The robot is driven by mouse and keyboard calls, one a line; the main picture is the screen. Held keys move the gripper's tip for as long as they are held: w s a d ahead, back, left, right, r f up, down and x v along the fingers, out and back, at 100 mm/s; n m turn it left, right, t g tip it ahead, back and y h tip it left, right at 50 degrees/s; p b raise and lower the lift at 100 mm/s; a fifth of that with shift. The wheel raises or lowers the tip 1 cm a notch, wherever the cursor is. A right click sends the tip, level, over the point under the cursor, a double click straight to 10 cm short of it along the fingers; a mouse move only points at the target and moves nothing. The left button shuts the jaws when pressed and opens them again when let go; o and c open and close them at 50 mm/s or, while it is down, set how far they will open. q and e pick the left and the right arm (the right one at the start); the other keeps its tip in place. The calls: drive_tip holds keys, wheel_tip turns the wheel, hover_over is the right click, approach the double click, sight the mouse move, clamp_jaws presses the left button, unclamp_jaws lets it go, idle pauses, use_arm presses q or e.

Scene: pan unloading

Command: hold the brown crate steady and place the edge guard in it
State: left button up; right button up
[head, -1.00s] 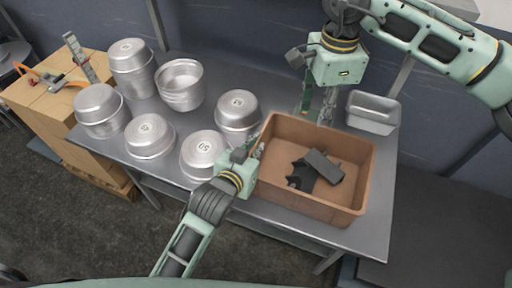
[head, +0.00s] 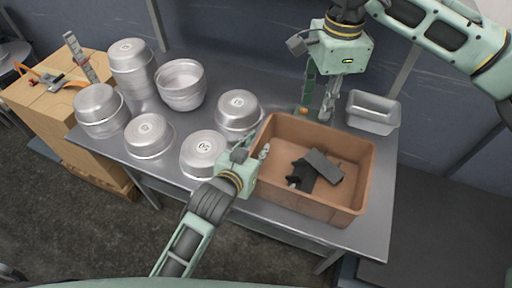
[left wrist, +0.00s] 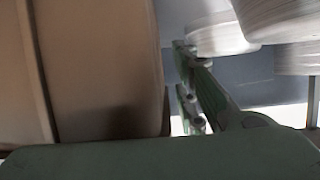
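The brown crate (head: 348,210) stands on the front right of the metal table. Two dark pieces lie in it, a flat bar (head: 324,166) and an angular piece (head: 303,176); I cannot tell whether either is an edge guard. My left gripper (head: 255,153) is at the crate's left wall. In the left wrist view, one finger (left wrist: 195,90) shows right beside the brown wall (left wrist: 100,70); the other is hidden. My right gripper (head: 319,98) points down behind the crate's back wall, fingers apart. A small orange-brown item (head: 303,110) shows near its tips, mostly hidden.
Several round metal pans (head: 205,152) stand on the table left of the crate. An empty metal loaf pan (head: 373,112) stands behind the crate at right. A wooden box (head: 40,105) with tools is at far left.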

use_arm(q)
drive_tip(key=v, duration=1.2)
drive_tip(key=shift+s, duration=0.1)
